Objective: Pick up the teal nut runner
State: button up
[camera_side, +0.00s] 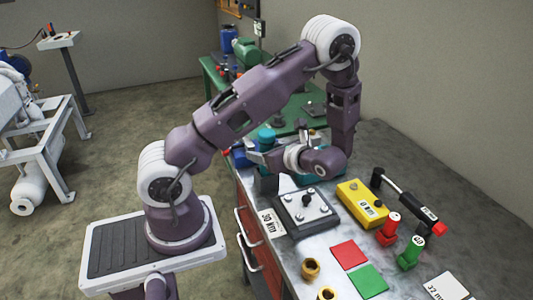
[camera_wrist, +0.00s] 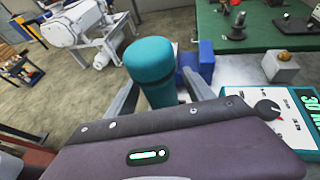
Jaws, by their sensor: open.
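The teal nut runner (camera_wrist: 152,72) stands in the middle of the wrist view, a thick cylinder with a rounded teal top. In the side view its teal top (camera_side: 266,134) shows just beyond my wrist, with its lower part largely hidden. My gripper (camera_wrist: 160,92) is open, with one grey finger to the left of the runner and one to the right. In the side view my gripper (camera_side: 260,155) is low over the bench at the runner. I cannot tell whether either finger touches it.
A blue block (camera_wrist: 201,62) is close behind the right finger. A teal-edged control box (camera_wrist: 300,108) with a dial is at right.

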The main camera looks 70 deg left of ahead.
jog(key=shift+x, duration=1.05)
grip_shut()
